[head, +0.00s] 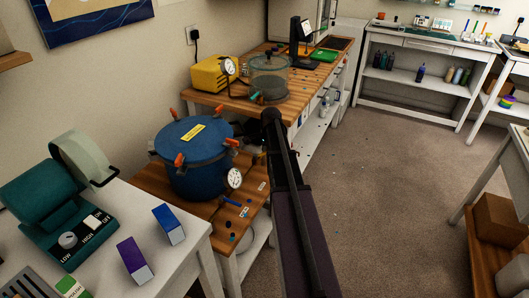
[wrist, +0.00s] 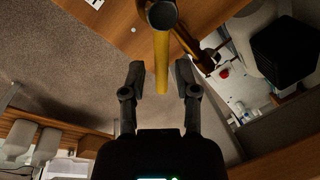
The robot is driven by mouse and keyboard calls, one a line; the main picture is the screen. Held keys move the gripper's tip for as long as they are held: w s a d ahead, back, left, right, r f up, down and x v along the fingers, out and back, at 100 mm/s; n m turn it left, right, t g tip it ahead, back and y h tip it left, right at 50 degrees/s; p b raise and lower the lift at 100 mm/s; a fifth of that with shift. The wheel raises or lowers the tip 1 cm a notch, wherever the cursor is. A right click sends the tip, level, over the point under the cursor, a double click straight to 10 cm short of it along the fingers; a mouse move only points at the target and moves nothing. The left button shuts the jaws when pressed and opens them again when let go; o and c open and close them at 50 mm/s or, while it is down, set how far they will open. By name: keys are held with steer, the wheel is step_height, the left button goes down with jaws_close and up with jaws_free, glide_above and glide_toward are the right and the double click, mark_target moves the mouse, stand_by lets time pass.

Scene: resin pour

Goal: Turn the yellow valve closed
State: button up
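In the wrist view a yellow bar (wrist: 161,66), which looks like the yellow valve's handle, lies between the two fingers of my gripper (wrist: 160,80). A dark round pipe end (wrist: 162,15) shows at its top. The fingers are open, with a gap on each side of the bar, and hold nothing. Depth between fingertips and bar is hard to judge. In the head view a blue pressure pot (head: 192,172) with orange clamps and a gauge stands on a low wooden bench. My arm hides the valve and most of my gripper there.
A yellow pump (head: 210,74) and a clear chamber (head: 268,78) stand on the wooden bench behind the pot. A white table (head: 112,212) with a teal machine (head: 60,210) is at near left.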

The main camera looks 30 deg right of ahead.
steer(key=shift+d, duration=0.1)
steer(key=shift+c, duration=1.4)
steer(key=shift+r, duration=0.15)
jaws_close()
steer(key=r+n+p, duration=0.1)
steer(key=n, duration=0.1)
steer(key=r+n+p, duration=0.1)
steer(key=n, duration=0.1)
steer(key=shift+w+d+r+p, duration=0.15)
steer(key=shift+w+r+p, duration=0.1)
steer(key=shift+w+p, duration=0.1)
step_height(320, 180, up, 8)
steer(key=w+n+t+p, duration=0.1)
steer(key=n+p, duration=0.5)
steer(key=n, duration=0.7)
steer(key=shift+w+d+f+n+t+p, duration=0.25)
steer(key=shift+w+d+n+t+p, duration=0.05)
steer(key=shift+w+d+t+p, duration=0.1)
